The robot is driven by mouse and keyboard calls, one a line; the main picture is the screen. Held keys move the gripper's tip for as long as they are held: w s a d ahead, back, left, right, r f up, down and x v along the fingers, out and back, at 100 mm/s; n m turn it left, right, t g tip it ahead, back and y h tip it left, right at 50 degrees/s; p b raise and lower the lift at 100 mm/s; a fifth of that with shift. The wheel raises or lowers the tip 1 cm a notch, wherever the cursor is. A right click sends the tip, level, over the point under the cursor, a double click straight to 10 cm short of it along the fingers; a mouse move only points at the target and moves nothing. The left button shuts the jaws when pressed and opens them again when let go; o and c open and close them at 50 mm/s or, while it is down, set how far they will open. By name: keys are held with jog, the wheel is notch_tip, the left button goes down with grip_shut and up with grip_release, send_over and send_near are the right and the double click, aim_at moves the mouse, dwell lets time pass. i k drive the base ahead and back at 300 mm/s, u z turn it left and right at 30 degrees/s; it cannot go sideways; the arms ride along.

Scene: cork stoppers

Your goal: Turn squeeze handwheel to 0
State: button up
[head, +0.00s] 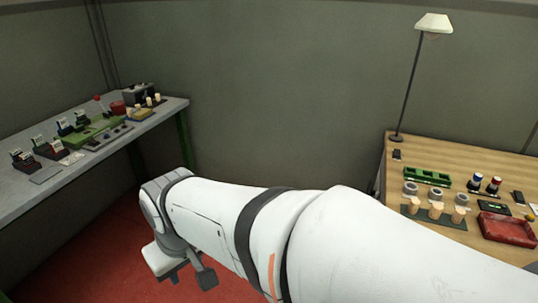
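I cannot pick out the squeeze handwheel for certain. On the left bench (90,160), far from the camera, a small red round part (118,107) and a red ball knob (98,98) stand near a green machine-like block (92,133); they are too small to read any marking or setting. My white arm crosses the lower middle of the head view, its wrist bent downward over the red floor. A dark grey part at its end (206,278) may belong to my gripper, but no fingers show clearly. It is well apart from both benches.
Small dark boxes with cards (48,148) and pale cork stoppers (153,101) sit on the left bench. The right wooden table (440,160) holds a lamp (433,23), a green rack (427,177), stoppers (436,210) and a red tray (507,229). Red floor (80,255) lies clear between.

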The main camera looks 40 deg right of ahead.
aim_at(369, 192)
jog(key=z, duration=1.7)
jog(key=i, duration=1)
jog(key=u, duration=0.05)
